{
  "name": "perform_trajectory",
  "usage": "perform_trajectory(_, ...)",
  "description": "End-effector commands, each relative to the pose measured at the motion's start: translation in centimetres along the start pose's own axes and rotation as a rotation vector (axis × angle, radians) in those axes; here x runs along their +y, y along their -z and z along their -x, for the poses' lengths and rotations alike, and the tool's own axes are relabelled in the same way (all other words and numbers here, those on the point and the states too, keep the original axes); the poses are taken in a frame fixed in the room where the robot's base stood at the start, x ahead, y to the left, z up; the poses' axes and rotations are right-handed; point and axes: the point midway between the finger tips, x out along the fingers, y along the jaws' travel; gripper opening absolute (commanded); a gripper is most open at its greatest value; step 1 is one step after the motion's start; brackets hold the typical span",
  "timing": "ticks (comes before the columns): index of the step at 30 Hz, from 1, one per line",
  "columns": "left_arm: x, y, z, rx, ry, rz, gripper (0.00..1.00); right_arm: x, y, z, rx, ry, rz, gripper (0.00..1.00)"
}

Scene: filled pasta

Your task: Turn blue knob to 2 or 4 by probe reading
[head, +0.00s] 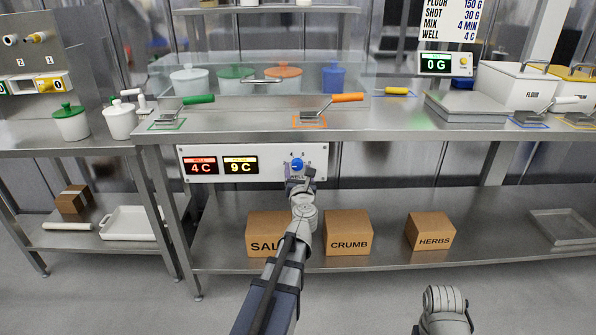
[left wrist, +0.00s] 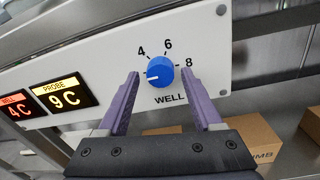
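The blue knob (head: 297,164) sits on a white panel (head: 318,158) under the counter edge. In the left wrist view the knob (left wrist: 161,70) has a white mark pointing left, below the 4. The 4, 6 and 8 show around it, with WELL below; any 2 is hidden near the left finger. The red WELL display (head: 201,166) reads 4 C and the yellow PROBE display (left wrist: 65,97) reads 9 C. My left gripper (left wrist: 160,74) is open, its purple fingers on either side of the knob with visible gaps.
The counter (head: 260,117) above holds scoops with green and orange handles and a flour bin (head: 522,88). Boxes marked CRUMB (head: 348,230) and HERBS (head: 431,231) stand on the lower shelf. A sign (head: 449,20) above reads WELL 4 C.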

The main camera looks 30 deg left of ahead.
Motion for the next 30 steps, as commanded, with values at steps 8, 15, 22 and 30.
perform_trajectory(8,0.0,0.0,0.0,0.000,0.000,-0.002,0.75,0.0,0.0,0.0,0.000,0.000,0.000,0.00)
perform_trajectory(15,0.0,0.0,1.3,-0.001,0.001,-0.002,0.75,0.0,0.0,0.0,0.000,0.000,0.000,0.00)
perform_trajectory(22,0.1,0.0,4.9,-0.001,0.002,-0.002,0.75,0.0,0.0,0.0,0.000,0.000,0.000,0.00)
perform_trajectory(30,0.0,0.0,7.9,0.000,0.001,-0.001,0.75,0.0,0.0,0.0,0.000,0.000,0.000,0.00)
